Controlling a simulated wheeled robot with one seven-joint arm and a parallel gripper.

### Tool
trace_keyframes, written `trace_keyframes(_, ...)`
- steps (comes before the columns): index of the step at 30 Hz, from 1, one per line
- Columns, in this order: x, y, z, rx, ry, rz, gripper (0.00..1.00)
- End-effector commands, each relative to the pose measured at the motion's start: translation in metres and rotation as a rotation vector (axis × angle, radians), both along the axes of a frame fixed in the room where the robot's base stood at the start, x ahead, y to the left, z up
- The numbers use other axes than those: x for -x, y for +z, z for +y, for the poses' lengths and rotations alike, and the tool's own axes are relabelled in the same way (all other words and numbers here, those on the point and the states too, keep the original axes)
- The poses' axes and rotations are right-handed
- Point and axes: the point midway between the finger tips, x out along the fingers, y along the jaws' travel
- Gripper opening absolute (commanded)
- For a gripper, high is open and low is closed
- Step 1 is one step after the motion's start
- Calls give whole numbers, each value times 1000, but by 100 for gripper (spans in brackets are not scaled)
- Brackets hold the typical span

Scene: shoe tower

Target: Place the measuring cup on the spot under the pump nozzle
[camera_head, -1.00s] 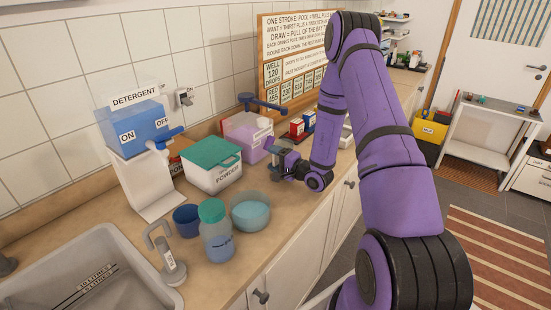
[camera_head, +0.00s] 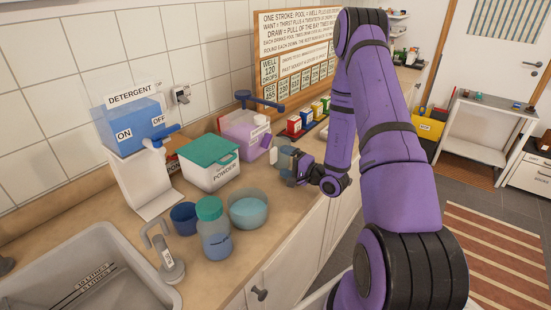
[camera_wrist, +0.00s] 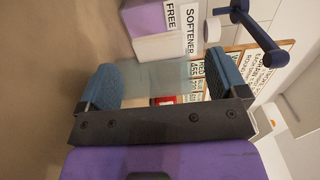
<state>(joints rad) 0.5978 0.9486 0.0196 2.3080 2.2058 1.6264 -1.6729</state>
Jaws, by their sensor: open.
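The measuring cup (camera_wrist: 155,78) is a clear, faintly grey vessel, seen in the wrist view between the two blue finger pads; I cannot tell whether the pads touch it. In the head view the cup (camera_head: 286,157) is small and partly hidden by the fingers, low by the counter's front edge. My gripper (camera_head: 298,165) is open around it; it also shows in the wrist view (camera_wrist: 158,85). The pump also shows in the wrist view (camera_wrist: 252,32). The spot is not clearly visible.
A teal-lidded powder box (camera_head: 211,165), a glass bowl (camera_head: 249,209), a teal-capped bottle (camera_head: 214,235) and a dark blue cup (camera_head: 184,217) stand left of my gripper. Several coloured boxes (camera_head: 308,118) stand behind it. The sink (camera_head: 100,275) is front left.

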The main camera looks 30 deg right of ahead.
Motion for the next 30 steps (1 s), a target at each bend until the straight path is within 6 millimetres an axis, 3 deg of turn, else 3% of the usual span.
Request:
trace_keyframes(3,22,0,-8,-1,-2,3,91)
trace_keyframes(9,46,0,-17,-1,-1,1,91)
trace_keyframes(16,51,14,-10,-10,50,-5,91)
trace_keyframes(23,46,85,48,-45,348,12,91)
trace_keyframes(30,71,155,116,1,696,116,91)
